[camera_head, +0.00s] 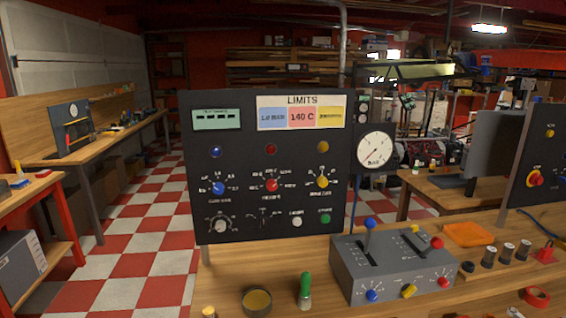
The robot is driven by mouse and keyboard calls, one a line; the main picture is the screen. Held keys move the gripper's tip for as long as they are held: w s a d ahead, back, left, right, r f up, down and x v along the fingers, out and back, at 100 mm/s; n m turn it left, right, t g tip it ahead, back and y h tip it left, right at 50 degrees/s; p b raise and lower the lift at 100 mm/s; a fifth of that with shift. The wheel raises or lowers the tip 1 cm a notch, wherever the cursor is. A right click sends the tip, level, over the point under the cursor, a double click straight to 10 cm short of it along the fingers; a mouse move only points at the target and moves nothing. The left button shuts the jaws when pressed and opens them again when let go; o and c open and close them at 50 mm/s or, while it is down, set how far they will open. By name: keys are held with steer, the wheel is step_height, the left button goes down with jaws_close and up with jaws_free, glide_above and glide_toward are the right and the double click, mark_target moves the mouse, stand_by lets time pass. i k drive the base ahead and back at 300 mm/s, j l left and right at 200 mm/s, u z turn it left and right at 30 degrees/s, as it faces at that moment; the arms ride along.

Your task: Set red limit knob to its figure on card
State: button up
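The red limit knob (271,185) is in the middle of a dark upright panel (230,150), with small scale marks around it that are too small to read surely. A blue knob (218,188) is to its left and a yellow knob (322,181) to its right. The LIMITS card (302,100) is at the panel's top right. The red knob's pointer direction cannot be told. My gripper is not in view.
A grey control box (390,270) with levers and small knobs stands on the bench right of the panel. A green-handled tool (305,290) and a round tin (257,301) are in front. A round gauge (375,149) is at the panel's right edge.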

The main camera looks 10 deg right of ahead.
mark_target(271, 184)
steer(key=i+j, duration=0.4)
steer(key=j, duration=0.15)
steer(key=i+j, duration=0.45)
steer(key=j, duration=0.15)
steer(key=l+z, duration=0.05)
